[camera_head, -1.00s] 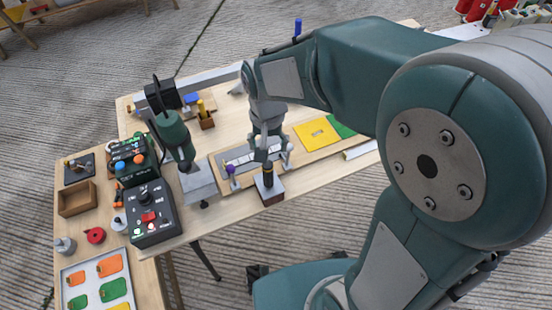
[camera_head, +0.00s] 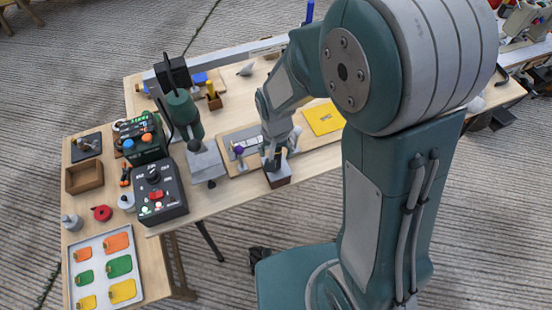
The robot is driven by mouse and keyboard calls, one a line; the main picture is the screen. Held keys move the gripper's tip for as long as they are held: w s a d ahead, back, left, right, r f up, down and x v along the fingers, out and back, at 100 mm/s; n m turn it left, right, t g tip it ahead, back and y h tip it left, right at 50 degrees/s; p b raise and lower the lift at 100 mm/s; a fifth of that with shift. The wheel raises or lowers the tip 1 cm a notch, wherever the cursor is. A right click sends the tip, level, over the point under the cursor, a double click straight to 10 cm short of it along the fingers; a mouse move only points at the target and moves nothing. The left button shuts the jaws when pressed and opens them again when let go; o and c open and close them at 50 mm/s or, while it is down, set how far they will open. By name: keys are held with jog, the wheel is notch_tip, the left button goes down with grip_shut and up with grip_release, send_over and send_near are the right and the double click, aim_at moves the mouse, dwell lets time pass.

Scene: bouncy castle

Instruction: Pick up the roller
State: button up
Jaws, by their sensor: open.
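My gripper (camera_head: 277,147) is open and points down at the near edge of the wooden table (camera_head: 225,207).
Further left are a grey block (camera_head: 206,164) and a black control box (camera_head: 158,194). A yellow plate (camera_head: 323,118) lies to the right. A tray of coloured tags (camera_head: 104,231) is at the lower left.

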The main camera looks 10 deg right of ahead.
jog(key=shift+a, duration=0.15)
jog(key=shift+c, duration=0.7)
jog(key=shift+d, duration=0.3)
grip_shut()
